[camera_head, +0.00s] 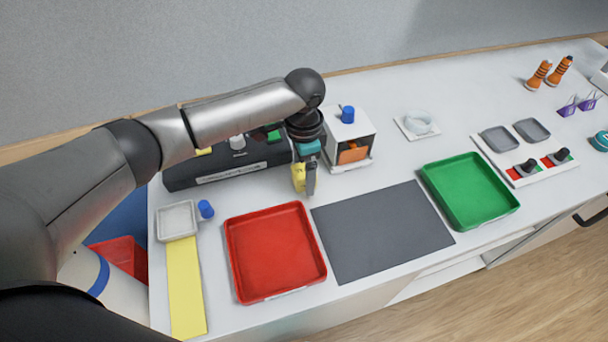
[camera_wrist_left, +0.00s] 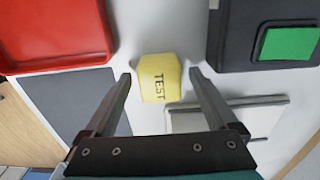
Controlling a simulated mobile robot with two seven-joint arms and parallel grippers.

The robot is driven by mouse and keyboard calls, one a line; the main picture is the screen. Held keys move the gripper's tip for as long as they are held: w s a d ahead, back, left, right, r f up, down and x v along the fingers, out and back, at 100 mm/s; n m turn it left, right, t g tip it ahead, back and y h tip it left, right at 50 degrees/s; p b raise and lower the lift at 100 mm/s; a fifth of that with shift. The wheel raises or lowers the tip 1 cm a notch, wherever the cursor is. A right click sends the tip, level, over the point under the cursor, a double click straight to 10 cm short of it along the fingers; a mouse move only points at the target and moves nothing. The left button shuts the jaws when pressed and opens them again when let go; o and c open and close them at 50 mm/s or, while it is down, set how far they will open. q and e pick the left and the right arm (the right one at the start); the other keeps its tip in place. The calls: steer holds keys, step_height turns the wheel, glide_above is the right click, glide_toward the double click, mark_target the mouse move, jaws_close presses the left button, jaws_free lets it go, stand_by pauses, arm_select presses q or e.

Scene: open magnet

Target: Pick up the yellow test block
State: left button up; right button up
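The yellow test block (camera_head: 298,176), marked TEST, sits on the white counter between the black device and the red tray. It also shows in the left wrist view (camera_wrist_left: 157,76), just ahead of and between my fingertips. My left gripper (camera_head: 306,184) is right at the block, pointing down. In the left wrist view my left gripper (camera_wrist_left: 161,76) is open, with a small gap on each side of the block. In the head view my gripper hides part of the block. My right gripper is in neither view.
The black device (camera_head: 225,166) and a white box with an orange part (camera_head: 363,133) stand close behind the block. A red tray (camera_head: 275,250) and a grey mat (camera_head: 382,230) lie in front. A green tray (camera_head: 468,190) is to the right.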

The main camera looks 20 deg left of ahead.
arm_select(q)
jaws_close()
stand_by(0.5)
steer(key=shift+r, duration=0.1)
